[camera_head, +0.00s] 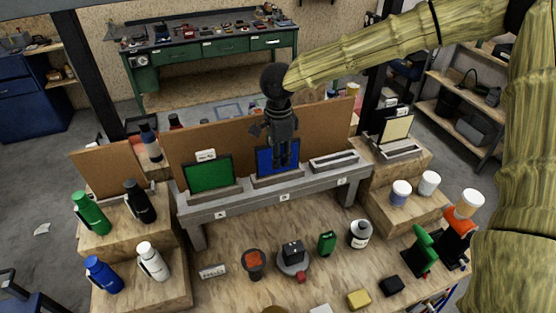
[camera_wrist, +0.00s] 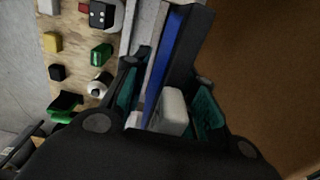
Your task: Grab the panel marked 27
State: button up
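My gripper (camera_head: 280,158) points down over the blue panel (camera_head: 272,162), which stands in a holder on the grey shelf. The wrist view shows the blue panel edge (camera_wrist: 170,60) and a white block (camera_wrist: 172,110) between my two teal-padded fingers (camera_wrist: 168,105). The fingers are apart, one on each side; I cannot tell whether either touches. A green panel (camera_head: 209,174) with a white tag (camera_head: 206,155) stands to the left. A cream panel (camera_head: 397,130) stands on the right wooden block. I cannot read the number 27 on any panel.
An empty-looking slotted holder (camera_head: 335,160) is right of the blue panel. A brown board (camera_head: 330,125) rises close behind the shelf. Bottles stand on wooden steps at left, including a green bottle (camera_head: 91,214). Small items, such as a yellow block (camera_head: 358,299), lie on the front table.

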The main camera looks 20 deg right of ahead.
grip_shut()
jog(key=shift+w+r, duration=0.1)
jog(key=shift+r, duration=0.05)
